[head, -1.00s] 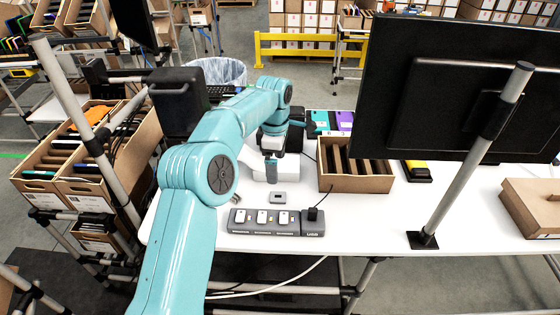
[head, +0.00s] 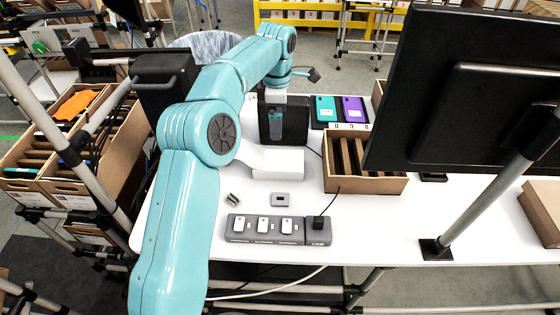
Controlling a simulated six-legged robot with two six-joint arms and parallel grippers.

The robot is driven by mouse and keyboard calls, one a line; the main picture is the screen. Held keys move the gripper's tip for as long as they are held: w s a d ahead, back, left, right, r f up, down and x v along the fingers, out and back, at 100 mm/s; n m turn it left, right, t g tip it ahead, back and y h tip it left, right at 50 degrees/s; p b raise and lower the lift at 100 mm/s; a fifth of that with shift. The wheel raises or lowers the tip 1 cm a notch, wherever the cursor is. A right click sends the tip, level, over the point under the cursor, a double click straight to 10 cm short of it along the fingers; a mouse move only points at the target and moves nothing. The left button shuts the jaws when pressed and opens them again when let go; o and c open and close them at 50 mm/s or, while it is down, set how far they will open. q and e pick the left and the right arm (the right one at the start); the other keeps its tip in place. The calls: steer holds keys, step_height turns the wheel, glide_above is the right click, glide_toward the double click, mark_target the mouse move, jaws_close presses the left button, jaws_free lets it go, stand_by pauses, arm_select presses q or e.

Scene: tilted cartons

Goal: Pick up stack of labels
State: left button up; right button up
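A white stack of labels (head: 278,163) lies on the white table in front of a black box-shaped device (head: 296,118), with a white sheet running down beside it. My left gripper (head: 274,135) hangs from the teal arm, in front of the black device and a little above and behind the white stack. It appears apart from the stack. Its grey fingers are small and dark against the device, so their opening cannot be made out. My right gripper is not in view.
A cardboard box with dividers (head: 362,165) stands right of the labels. A grey charging strip (head: 277,229) and a small grey piece (head: 281,200) lie in front. Teal and purple devices (head: 340,108) lie behind. A large black monitor (head: 460,90) blocks the right.

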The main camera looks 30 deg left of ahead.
arm_select(q)
glide_above(279, 160)
steer(key=f, duration=0.9)
steer(key=shift+s+a+f, duration=0.1)
steer(key=shift+a, duration=0.2)
steer(key=shift+s+d+f, duration=0.15)
steer(key=shift+s+f, duration=0.15)
steer(key=shift+f, duration=0.5)
steer(key=f, duration=0.2)
steer(key=w+f+p, duration=0.1)
steer(key=f, duration=0.1)
steer(key=shift+d+p, duration=0.1)
steer(key=shift+p, duration=0.2)
steer(key=shift+s+f, duration=0.2)
steer(key=shift+f, duration=0.05)
steer(key=shift+w+f, duration=0.1)
steer(key=shift+w, duration=0.05)
steer(key=c, duration=0.8)
steer(key=shift+c, duration=1.2)
steer(key=shift+r, duration=0.2)
